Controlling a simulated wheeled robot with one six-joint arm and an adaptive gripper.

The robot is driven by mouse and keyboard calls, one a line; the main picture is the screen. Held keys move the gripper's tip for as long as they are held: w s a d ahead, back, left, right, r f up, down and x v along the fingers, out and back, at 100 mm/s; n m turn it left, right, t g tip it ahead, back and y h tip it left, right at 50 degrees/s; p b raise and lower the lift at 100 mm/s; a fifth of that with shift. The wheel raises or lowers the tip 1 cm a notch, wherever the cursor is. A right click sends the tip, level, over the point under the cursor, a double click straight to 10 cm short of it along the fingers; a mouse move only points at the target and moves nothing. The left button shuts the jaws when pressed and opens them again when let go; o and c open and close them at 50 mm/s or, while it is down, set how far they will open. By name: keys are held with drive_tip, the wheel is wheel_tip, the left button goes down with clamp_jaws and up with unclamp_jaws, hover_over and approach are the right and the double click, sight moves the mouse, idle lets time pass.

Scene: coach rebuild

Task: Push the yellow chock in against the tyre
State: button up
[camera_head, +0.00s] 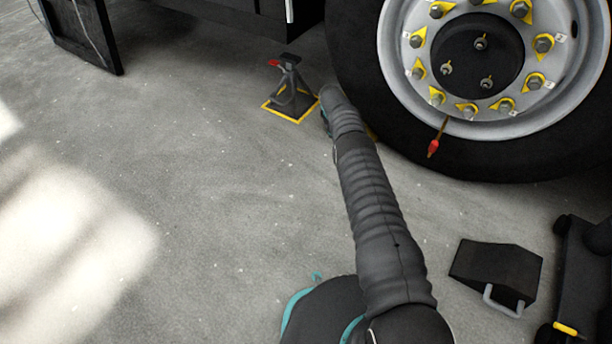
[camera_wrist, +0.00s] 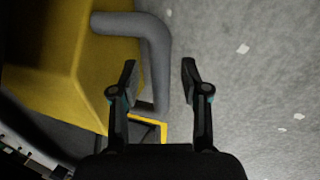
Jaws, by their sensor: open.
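The yellow chock (camera_wrist: 75,75) fills the left of the wrist view, with a grey bent handle (camera_wrist: 160,60) on its right side. My gripper (camera_wrist: 159,72) is open, fingers on either side of the handle's upright part in the picture. I cannot tell whether the fingers are level with the handle or touch it. The gap between chock and tyre cannot be seen there.
A jack stand (camera_head: 289,85) stands on a yellow-outlined square left of the tyre, close to my arm's end. A black chock (camera_head: 497,268) with a grey handle lies at the lower right, beside a dark device (camera_head: 585,265). The floor to the left is clear.

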drive_tip(key=shift+r, duration=0.1)
drive_tip(key=p+v, duration=0.6)
drive_tip(key=p, duration=0.2)
drive_tip(key=shift+r+p, duration=0.3)
drive_tip(key=shift+r, duration=0.1)
drive_tip(key=shift+s+a, duration=0.15)
idle(0.4)
drive_tip(key=v, duration=1.2)
